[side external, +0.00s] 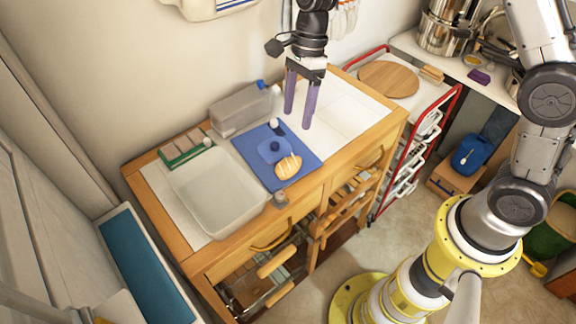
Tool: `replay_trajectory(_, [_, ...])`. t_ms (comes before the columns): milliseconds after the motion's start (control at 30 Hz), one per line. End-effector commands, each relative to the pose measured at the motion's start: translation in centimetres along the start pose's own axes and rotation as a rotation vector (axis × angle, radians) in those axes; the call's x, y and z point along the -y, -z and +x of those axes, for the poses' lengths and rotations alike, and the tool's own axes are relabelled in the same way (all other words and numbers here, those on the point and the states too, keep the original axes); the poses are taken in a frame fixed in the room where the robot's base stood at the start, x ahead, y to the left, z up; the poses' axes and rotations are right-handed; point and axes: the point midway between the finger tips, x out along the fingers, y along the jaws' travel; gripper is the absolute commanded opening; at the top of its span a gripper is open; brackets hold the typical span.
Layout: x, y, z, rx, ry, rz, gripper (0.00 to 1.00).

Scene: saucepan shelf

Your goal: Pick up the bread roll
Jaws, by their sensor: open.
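The bread roll (288,166) is small, oval and golden with pale stripes. It lies near the front edge of a blue mat (305,150) on the wooden counter, in the side external view. My gripper (300,122), with two long purple fingers pointing down, is open and empty. In the picture its fingertips are above and slightly right of the roll, over the back right part of the mat. Their height above the mat is hard to tell.
A white basin (215,195) is left of the mat. A grey container (243,110) with a blue cap stands behind it. The white tiles (345,110) right of the mat are clear.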

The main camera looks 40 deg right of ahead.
Motion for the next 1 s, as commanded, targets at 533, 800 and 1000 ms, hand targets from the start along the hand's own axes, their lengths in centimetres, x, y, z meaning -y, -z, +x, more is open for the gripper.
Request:
replay_trajectory(533, [-0.1,0.0,8.0,-0.001,-0.001,-0.003,0.72])
replay_trajectory(800, [0.1,0.1,10.8,-0.003,-0.005,-0.002,0.72])
replay_trajectory(1000, [0.2,0.1,13.1,-0.001,-0.003,-0.003,0.72])
